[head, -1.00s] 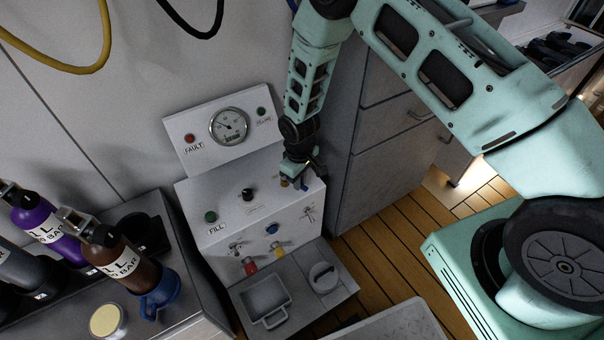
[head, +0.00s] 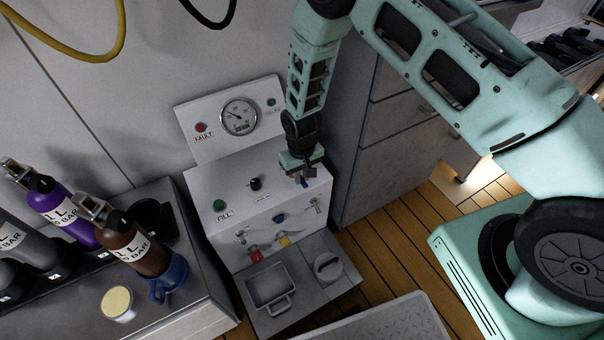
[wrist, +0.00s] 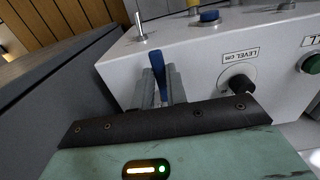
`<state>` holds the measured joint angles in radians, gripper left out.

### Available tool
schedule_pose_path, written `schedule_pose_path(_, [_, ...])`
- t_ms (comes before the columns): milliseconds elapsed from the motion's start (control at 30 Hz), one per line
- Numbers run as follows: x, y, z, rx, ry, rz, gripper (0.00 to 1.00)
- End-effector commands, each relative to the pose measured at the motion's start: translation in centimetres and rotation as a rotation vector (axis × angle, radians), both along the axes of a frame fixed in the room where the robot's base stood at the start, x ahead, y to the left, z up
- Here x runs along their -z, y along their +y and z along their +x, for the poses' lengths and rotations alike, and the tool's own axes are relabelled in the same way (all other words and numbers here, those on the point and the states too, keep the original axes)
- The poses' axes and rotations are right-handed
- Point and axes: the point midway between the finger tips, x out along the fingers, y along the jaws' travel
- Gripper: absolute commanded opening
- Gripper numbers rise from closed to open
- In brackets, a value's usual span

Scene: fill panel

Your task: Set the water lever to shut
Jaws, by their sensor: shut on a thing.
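The white fill panel (head: 235,185) stands against the wall, with a lever at the right end of its top. The lever's blue handle (wrist: 157,66) stands up between the fingers in the wrist view. A bit of blue also shows below my gripper (head: 304,174) in the head view. My gripper (wrist: 160,88) is shut on this blue lever, just above the panel's top right edge. The fingers hide its lower part and pivot. No label for it is readable, so I cannot read its setting.
A black knob (wrist: 238,84) labelled LEVEL and a green button (wrist: 312,63) are on the panel. Its front carries a blue knob (head: 279,218) and red and yellow taps. A grey cabinet (head: 375,130) stands close on the right. Bottles stand left.

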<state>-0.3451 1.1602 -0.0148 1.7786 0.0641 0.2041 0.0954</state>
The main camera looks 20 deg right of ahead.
Motion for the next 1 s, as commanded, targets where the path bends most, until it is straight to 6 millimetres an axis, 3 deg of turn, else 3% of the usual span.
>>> schedule_pose_path(167, [-0.1,0.1,0.1,0.002,-0.002,0.002,0.0])
schedule_pose_path(200, [-0.1,0.1,0.1,0.002,-0.002,0.002,0.2])
schedule_pose_path(267, [-0.1,0.1,0.1,0.002,-0.002,0.002,0.36])
schedule_pose_path(667, [-0.8,0.1,0.1,0.0,-0.003,0.002,0.36])
schedule_pose_path(767, [-2.3,0.1,0.2,0.0,-0.005,0.002,0.36])
schedule_pose_path(1000, [-7.8,0.1,0.2,0.0,-0.006,0.003,0.36])
